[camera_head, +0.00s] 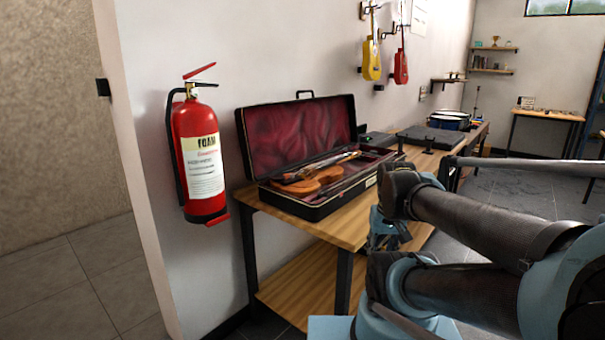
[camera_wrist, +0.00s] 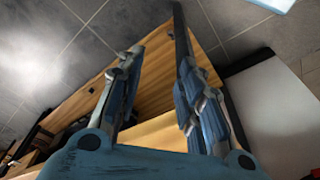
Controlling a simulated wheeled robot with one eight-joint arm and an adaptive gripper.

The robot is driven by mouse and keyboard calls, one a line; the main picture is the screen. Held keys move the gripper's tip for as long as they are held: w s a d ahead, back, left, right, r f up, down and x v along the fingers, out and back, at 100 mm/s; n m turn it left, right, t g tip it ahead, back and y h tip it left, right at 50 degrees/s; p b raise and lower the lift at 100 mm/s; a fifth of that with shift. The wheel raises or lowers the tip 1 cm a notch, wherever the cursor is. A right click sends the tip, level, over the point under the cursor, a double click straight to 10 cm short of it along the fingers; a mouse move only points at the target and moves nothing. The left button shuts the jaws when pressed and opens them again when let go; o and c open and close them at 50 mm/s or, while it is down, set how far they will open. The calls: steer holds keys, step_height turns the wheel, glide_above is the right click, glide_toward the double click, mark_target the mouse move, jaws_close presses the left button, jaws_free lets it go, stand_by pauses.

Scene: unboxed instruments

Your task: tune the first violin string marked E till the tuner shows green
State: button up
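A brown violin (camera_head: 308,182) lies in an open black case (camera_head: 318,207) with a dark red lining, on the near wooden table. Its neck points to the back right, towards the raised lid's right side. The E string, its peg and any marking are too small to make out. I cannot make out a tuner display or any green light. My gripper (camera_wrist: 160,62) is open and empty in the wrist view, its two fingers apart above the wooden table. In the head view it is low beside the table, partly hidden by my arm. The violin cannot be made out in the wrist view.
A red fire extinguisher (camera_head: 200,155) hangs on the wall left of the table (camera_head: 345,228). A yellow instrument (camera_head: 371,58) and a red one (camera_head: 401,68) hang on the wall. Open tiled floor lies at right.

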steer(key=w+a+r+n, duration=0.3)
steer(key=w+r+n, duration=0.25)
steer(key=r, duration=0.45)
step_height(320, 180, up, 19)
steer(key=n+g, duration=0.2)
steer(key=n, duration=1.6)
glide_above(302, 176)
steer(key=shift+m, duration=0.25)
steer(key=f, duration=1.6)
steer(key=shift+w+f, duration=0.4)
steer(key=shift+c, duration=0.6)
jaws_close()
steer(key=shift+d, duration=0.3)
steer(key=shift+a+m, duration=0.2)
steer(key=shift+m, duration=0.1)
